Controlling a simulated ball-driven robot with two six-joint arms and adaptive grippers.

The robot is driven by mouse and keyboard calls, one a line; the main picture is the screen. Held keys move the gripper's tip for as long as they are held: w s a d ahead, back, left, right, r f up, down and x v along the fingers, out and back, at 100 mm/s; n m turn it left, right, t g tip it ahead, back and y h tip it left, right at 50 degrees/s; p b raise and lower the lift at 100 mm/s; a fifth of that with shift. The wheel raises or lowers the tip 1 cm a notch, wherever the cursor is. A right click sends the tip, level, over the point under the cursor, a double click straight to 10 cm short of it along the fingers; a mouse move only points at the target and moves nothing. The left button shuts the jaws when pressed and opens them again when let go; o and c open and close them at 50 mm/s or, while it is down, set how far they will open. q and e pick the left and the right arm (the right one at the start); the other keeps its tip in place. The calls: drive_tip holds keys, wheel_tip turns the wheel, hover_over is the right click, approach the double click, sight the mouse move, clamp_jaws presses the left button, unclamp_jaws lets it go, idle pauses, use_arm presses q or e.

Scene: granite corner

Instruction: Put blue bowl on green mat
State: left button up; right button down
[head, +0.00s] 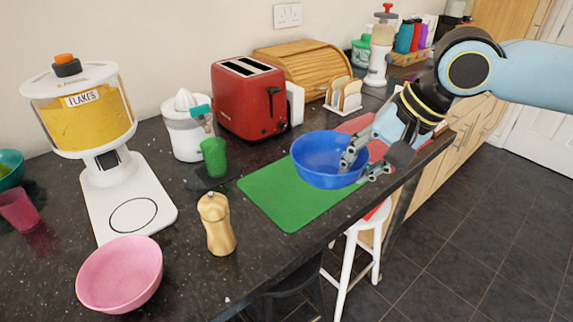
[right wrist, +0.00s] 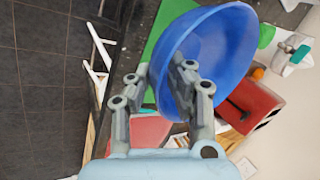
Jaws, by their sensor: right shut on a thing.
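The blue bowl (head: 318,150) is in the grip of my right gripper (head: 362,166), which is shut on its right rim, one finger inside and one outside. The right wrist view shows the bowl (right wrist: 228,45) between the fingers of the gripper (right wrist: 163,78). The bowl overlaps the right end of the green mat (head: 285,205) in the head view and hides part of it. I cannot tell for sure whether bowl and mat touch. The mat also shows in the right wrist view (right wrist: 165,22). My left gripper is out of view.
A red mat (head: 357,124) lies behind the bowl. A pepper mill (head: 216,224), green cup (head: 214,157), pink bowl (head: 120,275) and red toaster (head: 250,98) stand around. The counter's front edge is close to the green mat; a white stool (head: 350,250) stands below.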

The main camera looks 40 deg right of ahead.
sight(335, 168)
drive_tip(key=w+f, duration=0.1)
drive_tip(key=w+f+b, duration=0.1)
drive_tip(key=w, duration=0.1)
drive_tip(key=w+f, duration=0.1)
drive_tip(key=shift+w+a+b, duration=0.2)
drive_tip(key=shift+w+b, duration=0.1)
drive_tip(key=shift+b, duration=0.1)
drive_tip(key=w+f, duration=0.1)
drive_tip(key=w, duration=0.1)
drive_tip(key=w+f, duration=0.1)
drive_tip(key=w, duration=0.1)
drive_tip(key=w+f, duration=0.1)
drive_tip(key=w, duration=0.1)
drive_tip(key=shift+w+f, duration=0.15)
drive_tip(key=shift+f, duration=0.15)
drive_tip(key=shift+w+f, duration=0.1)
drive_tip(key=shift+w, duration=0.05)
wheel_tip(335, 168, down, 4)
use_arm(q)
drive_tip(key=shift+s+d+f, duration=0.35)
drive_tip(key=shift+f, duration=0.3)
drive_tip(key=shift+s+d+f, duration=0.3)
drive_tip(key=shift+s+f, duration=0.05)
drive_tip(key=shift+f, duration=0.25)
